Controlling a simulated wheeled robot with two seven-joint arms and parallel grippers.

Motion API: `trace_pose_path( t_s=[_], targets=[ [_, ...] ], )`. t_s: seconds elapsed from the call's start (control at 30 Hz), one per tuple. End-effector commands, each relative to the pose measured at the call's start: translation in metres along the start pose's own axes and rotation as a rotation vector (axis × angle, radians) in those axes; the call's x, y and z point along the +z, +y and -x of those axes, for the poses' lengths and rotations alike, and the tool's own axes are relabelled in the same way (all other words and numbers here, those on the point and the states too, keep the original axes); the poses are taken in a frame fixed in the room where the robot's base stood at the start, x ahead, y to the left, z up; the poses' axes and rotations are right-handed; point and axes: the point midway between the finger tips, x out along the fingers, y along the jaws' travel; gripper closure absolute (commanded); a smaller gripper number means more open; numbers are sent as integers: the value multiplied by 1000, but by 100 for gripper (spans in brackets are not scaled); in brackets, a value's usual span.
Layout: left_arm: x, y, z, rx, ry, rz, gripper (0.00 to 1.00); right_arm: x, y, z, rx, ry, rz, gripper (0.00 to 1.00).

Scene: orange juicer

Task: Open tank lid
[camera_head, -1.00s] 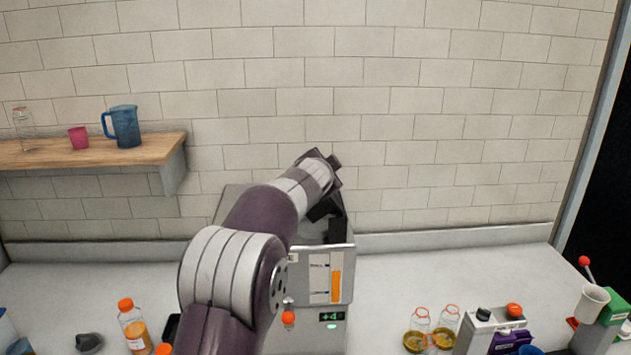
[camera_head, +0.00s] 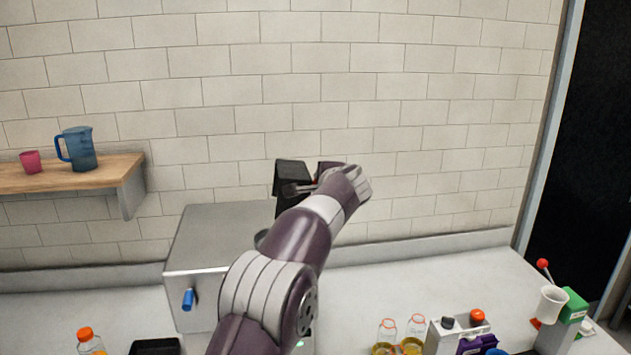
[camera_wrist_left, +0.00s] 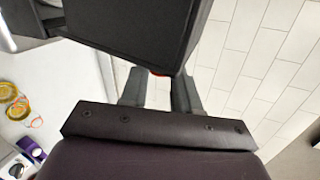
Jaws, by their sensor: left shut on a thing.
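The grey metal juicer (camera_head: 215,240) stands on the counter at centre left in the head view, with a blue-handled tap on its front. My left arm hides its right side and the tank. A black panel, which looks like the tank lid (camera_head: 291,176), stands raised above the right part of the machine. My left gripper (camera_head: 308,187) is at its right side, shut on it. In the left wrist view the dark lid (camera_wrist_left: 140,25) fills the top middle, and the fingers (camera_wrist_left: 158,82) close around a small red-orange part at its lower edge. My right gripper is not in view.
A wooden shelf (camera_head: 75,177) with a blue jug (camera_head: 77,149) and a pink cup (camera_head: 31,162) is at left. An orange-capped bottle (camera_head: 88,342) stands at front left. Jars (camera_head: 414,336), a white-grey box and a white cup (camera_head: 549,304) stand at right. The tiled wall is close behind.

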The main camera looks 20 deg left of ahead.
Motion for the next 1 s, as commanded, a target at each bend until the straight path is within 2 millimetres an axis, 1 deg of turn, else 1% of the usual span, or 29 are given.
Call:
trace_pose_path(
  t_s=[0.23, 0.7, 0.73, 0.8, 1.0],
  targets=[
    [-4, 1, 0, -3, -22, -56, 100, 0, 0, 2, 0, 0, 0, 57],
    [-4, 2, -1, -2, -26, -67, 100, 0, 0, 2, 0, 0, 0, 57],
    [-4, 2, -1, -2, -26, -67, 66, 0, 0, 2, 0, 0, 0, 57],
    [-4, 2, -1, -2, -26, -67, 46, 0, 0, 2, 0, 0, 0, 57],
    [-4, 3, -1, -1, -27, -67, 46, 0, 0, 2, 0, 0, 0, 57]
  ],
)
